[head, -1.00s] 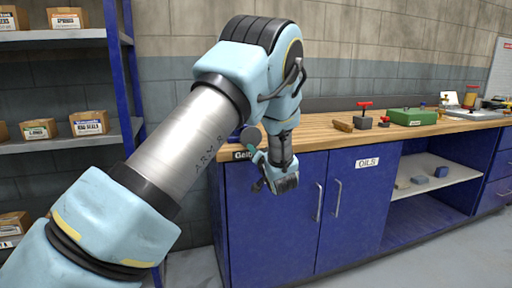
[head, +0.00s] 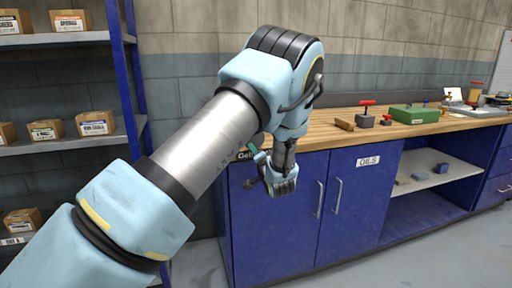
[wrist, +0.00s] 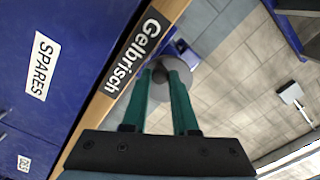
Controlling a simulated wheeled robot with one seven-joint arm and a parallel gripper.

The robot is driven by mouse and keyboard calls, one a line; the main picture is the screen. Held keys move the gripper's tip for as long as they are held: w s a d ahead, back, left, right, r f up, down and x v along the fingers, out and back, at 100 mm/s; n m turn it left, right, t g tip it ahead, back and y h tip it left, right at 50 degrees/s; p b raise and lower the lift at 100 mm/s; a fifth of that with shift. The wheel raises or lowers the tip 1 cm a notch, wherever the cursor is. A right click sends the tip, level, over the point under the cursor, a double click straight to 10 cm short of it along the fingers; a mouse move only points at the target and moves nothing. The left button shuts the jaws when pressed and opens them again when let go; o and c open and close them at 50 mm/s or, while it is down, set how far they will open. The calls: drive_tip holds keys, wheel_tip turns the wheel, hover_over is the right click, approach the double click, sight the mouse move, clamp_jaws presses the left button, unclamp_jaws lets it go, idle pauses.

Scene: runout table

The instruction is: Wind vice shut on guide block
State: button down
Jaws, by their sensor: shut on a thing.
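My gripper (head: 260,155) is low at the left front corner of the workbench, its green fingers partly hidden by my arm. In the wrist view my gripper (wrist: 170,68) has its two green fingers converging and shut on a small part that they largely hide. A grey round disc (wrist: 203,76) shows just behind the fingertips, beside the bench edge marked "Gelbrisch". A dark blue part (wrist: 186,47) lies beyond them. I cannot make out the vice jaws, or whether a guide block sits between them; my arm covers that corner in the head view.
The wooden bench top (head: 320,136) carries a wooden piece (head: 345,125), a dark block with a red handle (head: 365,120) and a green box (head: 414,115). Blue cabinets (head: 270,225) stand below. A shelf rack (head: 60,145) with cartons is at left. Floor at front is clear.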

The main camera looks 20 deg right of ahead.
drive_tip(key=shift+a+m, duration=0.15)
drive_tip(key=shift+m, duration=0.15)
drive_tip(key=shift+r+p, duration=0.15)
drive_tip(key=shift+p, duration=0.15)
drive_tip(key=shift+w+a+r+m+p, duration=0.1)
drive_tip(key=shift+a+r+m+p, duration=0.05)
drive_tip(key=shift+m+p, duration=0.65)
drive_tip(key=shift+a+r+m+p, duration=0.1)
drive_tip(key=shift+a+m+p, duration=0.05)
drive_tip(key=shift+m+p, duration=0.65)
drive_tip(key=shift+a+r+m+p, duration=0.1)
drive_tip(key=shift+r+m+p, duration=0.1)
drive_tip(key=shift+m+p, duration=0.65)
drive_tip(key=shift+a+r+m+p, duration=0.15)
drive_tip(key=shift+m+p, duration=0.35)
drive_tip(key=shift+m, duration=0.55)
